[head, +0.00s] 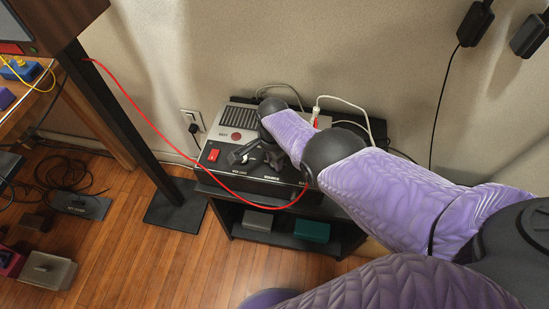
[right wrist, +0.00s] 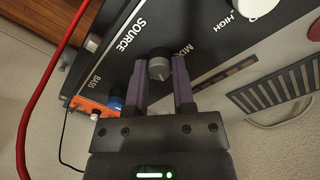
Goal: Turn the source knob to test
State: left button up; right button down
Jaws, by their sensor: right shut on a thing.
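The source knob (right wrist: 159,68) is a round grey knob on the black front of a device, by the printed word SOURCE. In the right wrist view my right gripper (right wrist: 160,82) has one purple finger on each side of it and is shut on it. Part of a word beginning MI shows by the right finger. I cannot tell which position the knob points to; no TEST label is readable. In the head view the right gripper (head: 257,154) is over the front of the device (head: 233,123), and the knob is hidden. My left gripper is not in view.
A red switch (head: 213,155) is on the device. A red cable (head: 142,117) hangs in front of it. The device stands on a black shelf unit (head: 221,207) against the wall. An orange box (right wrist: 93,106) with a blue knob is near the gripper in the wrist view.

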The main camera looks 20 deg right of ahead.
jog(key=m, duration=0.4)
jog(key=shift+s+m, duration=0.1)
jog(key=shift+m, duration=1.1)
jog(key=shift+c, duration=2.2)
grip_release()
jog(key=shift+r, duration=0.1)
